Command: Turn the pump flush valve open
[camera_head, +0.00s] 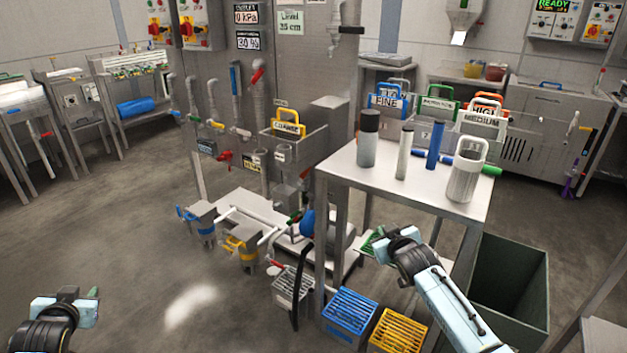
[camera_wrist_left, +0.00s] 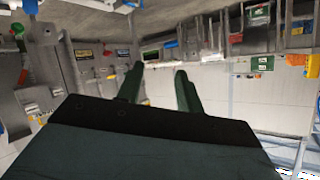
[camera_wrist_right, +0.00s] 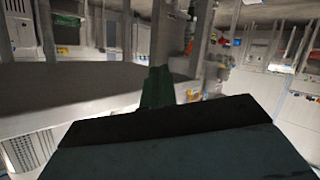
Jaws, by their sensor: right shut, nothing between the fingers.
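A blue pump (camera_head: 307,223) sits low beside the steel column, left of the table leg. I cannot tell which one is the pump flush valve. My right gripper (camera_head: 372,243) is shut and empty, right of the pump and under the table's front edge; its closed fingers show in the right wrist view (camera_wrist_right: 158,85). My left gripper (camera_head: 92,294) is low at the far left, away from the pump; the left wrist view shows its fingers apart (camera_wrist_left: 158,80), with nothing between them.
A steel table (camera_head: 345,178) with bottles and a white-handled canister (camera_head: 467,180) stands above my right gripper. A blue crate (camera_head: 349,312), a yellow crate (camera_head: 398,334) and a dark green bin (camera_head: 540,295) stand around it. The floor (camera_head: 130,235) at left is clear.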

